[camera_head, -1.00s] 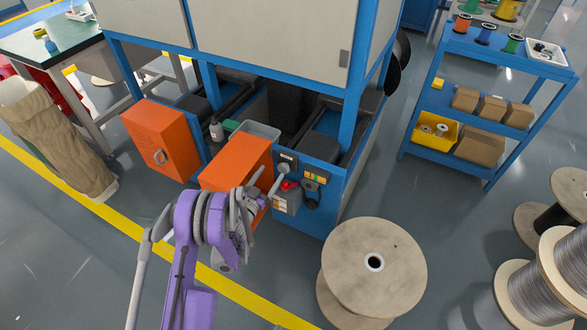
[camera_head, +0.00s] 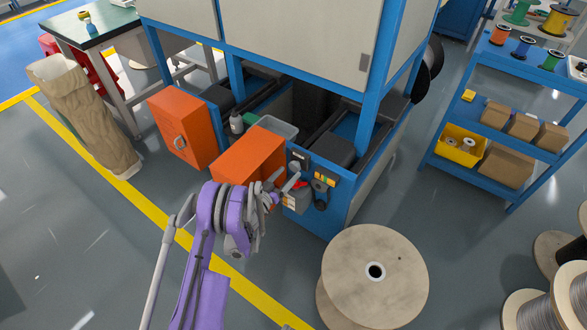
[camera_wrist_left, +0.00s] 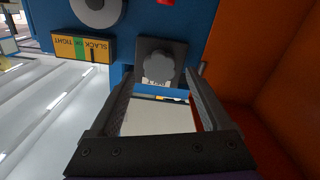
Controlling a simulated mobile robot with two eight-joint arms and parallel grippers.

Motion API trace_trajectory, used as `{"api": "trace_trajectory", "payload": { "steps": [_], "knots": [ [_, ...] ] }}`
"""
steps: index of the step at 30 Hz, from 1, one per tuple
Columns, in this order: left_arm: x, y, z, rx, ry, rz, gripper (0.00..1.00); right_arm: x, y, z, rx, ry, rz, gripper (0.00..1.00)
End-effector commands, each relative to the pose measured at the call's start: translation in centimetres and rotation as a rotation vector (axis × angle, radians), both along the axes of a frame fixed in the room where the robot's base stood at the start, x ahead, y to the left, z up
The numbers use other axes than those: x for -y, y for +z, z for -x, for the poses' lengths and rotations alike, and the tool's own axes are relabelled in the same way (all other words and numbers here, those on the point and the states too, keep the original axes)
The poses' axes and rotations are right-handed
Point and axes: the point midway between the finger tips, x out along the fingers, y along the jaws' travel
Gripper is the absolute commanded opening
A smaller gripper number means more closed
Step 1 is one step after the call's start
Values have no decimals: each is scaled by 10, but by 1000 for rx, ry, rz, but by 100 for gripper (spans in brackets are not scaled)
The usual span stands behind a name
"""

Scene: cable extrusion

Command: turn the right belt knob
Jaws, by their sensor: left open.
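The right belt knob (camera_wrist_left: 157,66) is a grey lobed knob on a dark square plate in the left wrist view. A slack/OK/tight gauge (camera_wrist_left: 83,48) sits beside it, upside down in that view. My left gripper (camera_wrist_left: 162,80) is open, its two fingers spread either side of the knob's line and pointing at the panel. I cannot tell whether they touch the knob. In the head view the left gripper (camera_head: 283,182) is at the front of the blue machine's panel, beside the orange box. My right gripper is not in view.
An orange box (camera_head: 248,160) stands close beside the left gripper; its orange wall also fills the right of the left wrist view. A grey box with a red part (camera_head: 298,200) juts from the panel. A wooden spool (camera_head: 372,250) stands on the floor in front.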

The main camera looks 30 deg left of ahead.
Motion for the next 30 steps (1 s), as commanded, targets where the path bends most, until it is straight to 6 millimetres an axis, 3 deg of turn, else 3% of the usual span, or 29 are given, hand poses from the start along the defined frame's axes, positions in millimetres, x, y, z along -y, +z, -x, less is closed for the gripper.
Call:
{"api": "trace_trajectory", "payload": {
  "steps": [7, 19, 30],
  "knots": [
    [3, 0, -34, 0, 0, 0, 82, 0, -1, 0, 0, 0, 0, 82],
    [4, 0, -41, 0, 0, 0, 80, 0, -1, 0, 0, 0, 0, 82],
    [4, 0, -40, 0, 0, 0, 14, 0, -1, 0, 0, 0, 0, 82]
  ]
}}
